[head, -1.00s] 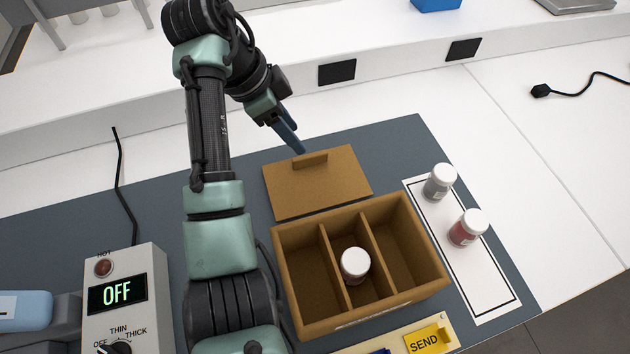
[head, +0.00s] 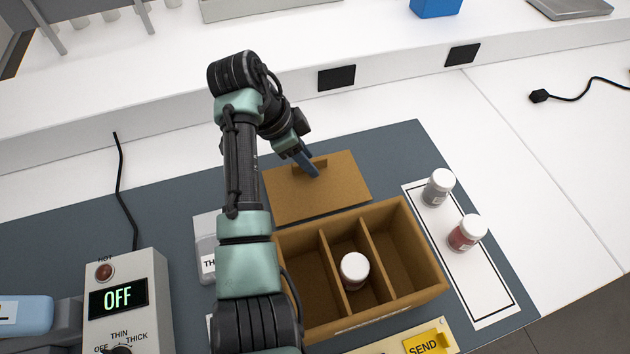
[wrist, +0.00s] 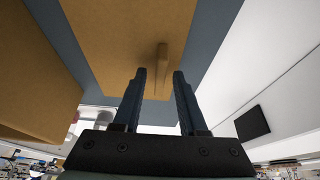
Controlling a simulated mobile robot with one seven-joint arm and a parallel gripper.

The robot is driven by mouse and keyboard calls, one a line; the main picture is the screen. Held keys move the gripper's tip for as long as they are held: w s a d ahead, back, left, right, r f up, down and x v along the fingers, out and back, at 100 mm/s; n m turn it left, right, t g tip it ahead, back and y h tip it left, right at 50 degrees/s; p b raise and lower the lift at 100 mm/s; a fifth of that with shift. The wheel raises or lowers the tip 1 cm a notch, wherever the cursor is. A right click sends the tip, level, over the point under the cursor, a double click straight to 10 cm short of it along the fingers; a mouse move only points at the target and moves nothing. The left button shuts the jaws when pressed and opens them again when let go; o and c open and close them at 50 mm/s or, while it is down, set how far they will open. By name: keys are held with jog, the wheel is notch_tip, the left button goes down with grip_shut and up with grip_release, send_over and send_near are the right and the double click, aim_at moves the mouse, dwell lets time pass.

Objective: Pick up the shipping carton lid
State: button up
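The shipping carton lid (head: 335,194) is a flat brown panel with a small upright tab (head: 312,165) near its far edge. It lies on the grey mat behind the open carton (head: 300,240). My gripper (head: 308,168) is over the lid near the tab. In the wrist view, the lid (wrist: 110,30) is ahead and its tab (wrist: 161,62) lies beyond the two fingertips, in line with the gap between them. The fingers (wrist: 158,75) are apart with nothing between them. In the head view, the fingers cover part of the tab.
The carton has three compartments; a white-capped jar (head: 354,269) stands in the middle one. A grey jar (head: 438,187) and a red jar (head: 467,233) stand on a white strip at the right. A control box (head: 127,300) reading OFF stands at the left.

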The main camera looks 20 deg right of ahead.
grip_shut()
jog(key=shift+r, duration=0.1)
